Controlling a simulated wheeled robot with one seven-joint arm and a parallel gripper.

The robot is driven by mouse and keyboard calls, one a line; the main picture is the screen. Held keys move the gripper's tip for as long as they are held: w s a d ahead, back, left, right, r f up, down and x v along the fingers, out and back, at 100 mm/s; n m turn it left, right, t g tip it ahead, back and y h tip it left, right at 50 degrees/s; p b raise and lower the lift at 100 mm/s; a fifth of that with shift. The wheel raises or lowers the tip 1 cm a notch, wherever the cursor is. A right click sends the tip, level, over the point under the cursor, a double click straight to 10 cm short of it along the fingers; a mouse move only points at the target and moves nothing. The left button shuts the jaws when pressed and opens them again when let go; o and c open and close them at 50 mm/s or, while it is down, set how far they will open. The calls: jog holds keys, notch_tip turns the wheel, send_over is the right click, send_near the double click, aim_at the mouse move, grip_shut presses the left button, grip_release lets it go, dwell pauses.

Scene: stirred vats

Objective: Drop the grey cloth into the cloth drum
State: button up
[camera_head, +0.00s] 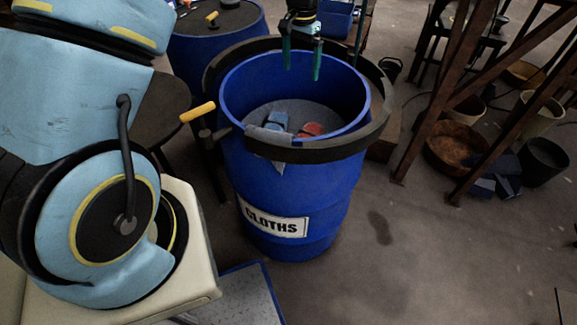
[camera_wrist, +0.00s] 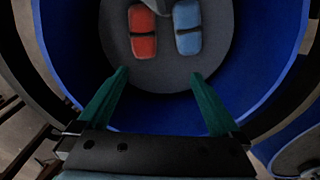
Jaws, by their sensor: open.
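The blue cloth drum (camera_head: 262,190), labelled CLOTHS, stands upright and open with a dark ring around its upper part. A grey cloth (camera_head: 268,137) appears draped over its near rim, with a pointed end hanging outside. A grey edge at the top of the wrist view (camera_wrist: 163,5) may be its inner part. My gripper (camera_head: 302,74) is over the far side of the drum mouth, fingers down, apart and empty. The wrist view shows the same open fingers (camera_wrist: 160,73) with nothing between them.
Inside the drum, a blue folded cloth (camera_head: 276,121) and a red one (camera_head: 310,129) lie on a grey surface. A yellow-tipped handle (camera_head: 198,112) sticks out left. Another blue drum (camera_head: 218,45) stands behind left. Rusty frame legs (camera_head: 430,110) and several tubs stand right; front-right floor is mostly clear.

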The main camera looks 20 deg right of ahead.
notch_tip(320, 180, up, 11)
jog(key=b, duration=0.2)
jog(key=shift+f+b, duration=0.15)
jog(key=shift+b, duration=0.2)
dwell(0.5)
